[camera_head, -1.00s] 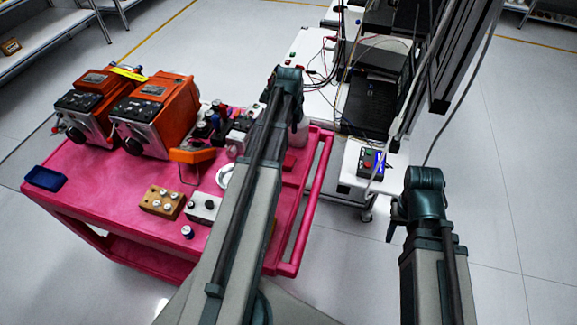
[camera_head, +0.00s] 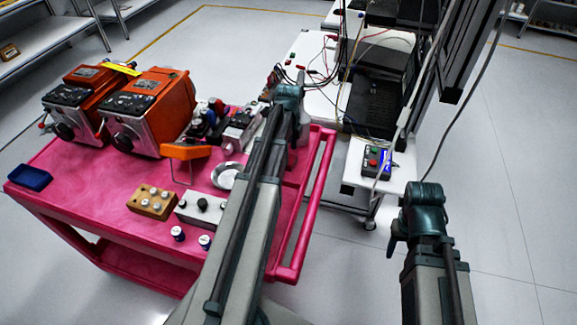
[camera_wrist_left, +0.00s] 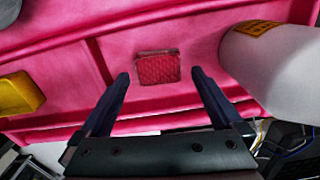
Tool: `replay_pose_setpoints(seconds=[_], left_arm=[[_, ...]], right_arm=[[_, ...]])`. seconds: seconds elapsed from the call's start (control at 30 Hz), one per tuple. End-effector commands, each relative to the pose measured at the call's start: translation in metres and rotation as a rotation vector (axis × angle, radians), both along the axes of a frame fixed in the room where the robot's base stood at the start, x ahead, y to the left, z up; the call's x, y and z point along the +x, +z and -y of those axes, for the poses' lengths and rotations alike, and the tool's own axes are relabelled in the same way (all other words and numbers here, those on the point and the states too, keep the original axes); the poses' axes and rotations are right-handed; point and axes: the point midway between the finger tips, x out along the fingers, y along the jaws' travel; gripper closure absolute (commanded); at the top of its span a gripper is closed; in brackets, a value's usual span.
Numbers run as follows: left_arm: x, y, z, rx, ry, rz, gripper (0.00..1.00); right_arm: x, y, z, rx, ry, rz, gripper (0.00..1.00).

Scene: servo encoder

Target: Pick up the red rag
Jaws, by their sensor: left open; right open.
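The red rag (camera_wrist_left: 158,68) is a small, textured, dark red square lying on the pink cart in the left wrist view. My left gripper (camera_wrist_left: 161,73) is open, with one finger on each side of the rag in that view. The gap in height between fingers and rag cannot be told. In the head view my left gripper (camera_head: 273,83) is over the far right part of the cart, and the rag is not visible there, with my arm covering part of the cart. My right gripper (camera_head: 394,241) is to the right of the cart, over the floor, away from the rag.
The pink cart (camera_head: 90,190) carries two orange devices (camera_head: 150,110), a blue tray (camera_head: 29,177), a wooden block (camera_head: 152,201) and small parts. A white cylinder (camera_wrist_left: 280,70) and a yellow object (camera_wrist_left: 18,93) flank the rag. A white bench (camera_head: 310,60) stands behind.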

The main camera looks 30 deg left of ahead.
Motion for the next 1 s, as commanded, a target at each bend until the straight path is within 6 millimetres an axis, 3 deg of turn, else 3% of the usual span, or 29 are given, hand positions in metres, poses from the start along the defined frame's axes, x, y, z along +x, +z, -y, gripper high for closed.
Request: replay_pose_setpoints(seconds=[0.03,0.17,0.47,0.87,1.0], left_arm=[[-0.002,-0.014,0.0,0.0,0.0,0.0,0.0],[-0.001,-0.027,0.0,0.0,0.0,0.0,0.0],[-0.001,-0.027,0.0,0.0,0.0,0.0,0.0],[-0.001,-0.027,0.0,0.0,0.0,0.0,0.72],[-0.001,-0.027,0.0,0.0,0.0,0.0,0.74]], right_arm=[[0.0,-0.014,0.0,0.0,0.0,0.0,0.5],[0.0,-0.027,0.0,0.0,0.0,0.0,0.5],[0.0,-0.027,0.0,0.0,0.0,0.0,0.5],[0.0,-0.027,0.0,0.0,0.0,0.0,0.5],[0.0,-0.027,0.0,0.0,0.0,0.0,0.5]])
